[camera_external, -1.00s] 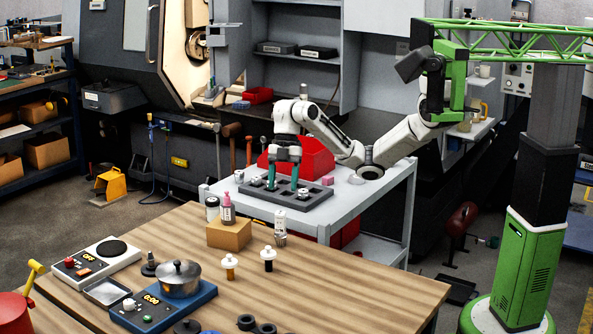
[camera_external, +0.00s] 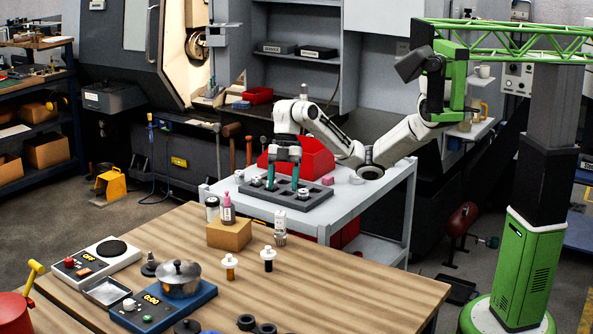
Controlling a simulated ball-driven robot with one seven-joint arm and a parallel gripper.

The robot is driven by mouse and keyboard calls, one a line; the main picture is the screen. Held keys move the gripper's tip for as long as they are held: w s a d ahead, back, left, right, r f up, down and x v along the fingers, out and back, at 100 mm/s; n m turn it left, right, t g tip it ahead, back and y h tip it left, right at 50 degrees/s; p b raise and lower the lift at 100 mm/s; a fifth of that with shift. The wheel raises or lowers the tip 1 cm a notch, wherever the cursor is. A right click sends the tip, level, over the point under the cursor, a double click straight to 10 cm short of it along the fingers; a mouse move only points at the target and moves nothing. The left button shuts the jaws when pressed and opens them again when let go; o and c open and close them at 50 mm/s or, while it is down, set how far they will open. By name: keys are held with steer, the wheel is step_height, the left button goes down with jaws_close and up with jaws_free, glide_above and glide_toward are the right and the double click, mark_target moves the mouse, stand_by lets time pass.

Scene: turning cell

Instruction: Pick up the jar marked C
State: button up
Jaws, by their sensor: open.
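No letter C is readable on any jar at this size, so I cannot tell which jar is marked C. A small white jar with a dark lid (camera_external: 212,208) stands at the back edge of the wooden table, beside a cardboard-coloured block (camera_external: 229,234). A pink bottle with a dark label (camera_external: 228,209) stands on or just behind that block; I cannot tell which. A clear container with a pale top (camera_external: 280,228) stands right of the block. My gripper (camera_external: 283,180) is open, pointing down over the dark grey tray (camera_external: 318,201) on the metal cart, away from these containers. Nothing shows between its green fingers.
Small white-topped pieces (camera_external: 303,193) sit in the tray near my fingers. A red bin (camera_external: 312,160) stands behind it. Two small stoppered bottles, one amber (camera_external: 230,268) and one dark (camera_external: 268,261), stand on the wooden table. A pot (camera_external: 180,277) sits at left. The table's right side is clear.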

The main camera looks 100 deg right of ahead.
steer(key=shift+o, duration=1.4)
steer(key=m+t+h+b, duration=0.2)
steer(key=m+h+b, duration=0.4)
steer(key=m+b, duration=1.1)
glide_toward(214, 199)
step_height(214, 199, down, 2)
steer(key=m+p, duration=0.1)
steer(key=x, duration=0.4)
steer(key=shift+d+f, duration=0.1)
steer(key=shift+d, duration=0.2)
steer(key=shift+t, duration=0.3)
steer(key=shift+w+a+x, duration=0.15)
steer(key=shift+x, duration=1.4)
steer(key=shift+w+a+x, duration=0.1)
steer(key=shift+w+x, duration=0.05)
steer(key=shift+x, duration=1.45)
steer(key=shift+c, duration=0.5)
steer(key=c, duration=1)
